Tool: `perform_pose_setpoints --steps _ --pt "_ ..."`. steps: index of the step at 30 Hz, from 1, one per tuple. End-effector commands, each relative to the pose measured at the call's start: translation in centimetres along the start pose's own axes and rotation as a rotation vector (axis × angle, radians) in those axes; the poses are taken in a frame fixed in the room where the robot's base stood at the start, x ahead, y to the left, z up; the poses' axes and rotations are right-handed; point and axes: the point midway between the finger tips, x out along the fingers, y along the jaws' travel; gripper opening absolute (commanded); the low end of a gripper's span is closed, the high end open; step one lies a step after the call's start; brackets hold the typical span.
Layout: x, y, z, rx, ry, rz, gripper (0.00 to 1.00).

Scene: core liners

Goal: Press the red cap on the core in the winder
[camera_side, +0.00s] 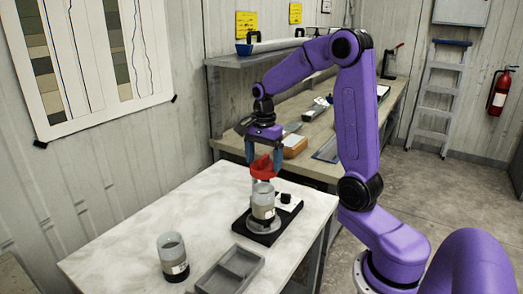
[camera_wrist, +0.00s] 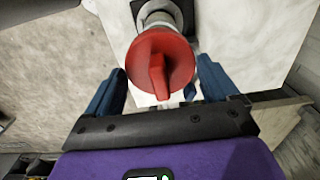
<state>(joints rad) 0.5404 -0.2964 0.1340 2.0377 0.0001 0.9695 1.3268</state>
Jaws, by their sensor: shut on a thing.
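The red cap (camera_side: 262,169) is between the blue fingers of my gripper (camera_side: 263,158), which is shut on it. In the wrist view the cap (camera_wrist: 177,53) shows its round top and raised grip bar. The core (camera_side: 263,205) is a clear liner with grey-brown filling and a pale label, upright in the winder (camera_side: 269,234), a black base with a round grey plate. The cap is right over the core's top end. I cannot tell whether it touches the rim. In the wrist view the cap hides most of the core.
Another uncapped liner (camera_side: 172,257) stands at the front left of the white table (camera_side: 130,230). A grey divided tray (camera_side: 230,270) lies at the front edge. A small black knob (camera_side: 285,198) is on the winder's right. A cluttered bench (camera_side: 330,140) stands behind.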

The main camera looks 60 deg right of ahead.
Motion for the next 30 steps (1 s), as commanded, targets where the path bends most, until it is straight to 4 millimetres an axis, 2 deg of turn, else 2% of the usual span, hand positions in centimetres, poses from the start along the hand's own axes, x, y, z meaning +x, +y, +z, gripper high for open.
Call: perform_pose_setpoints --steps 18,30 --pt "4.3 0.0 0.0 0.000 -0.001 0.002 0.63" --pt "5.1 0.0 0.0 0.000 0.000 0.000 0.63"
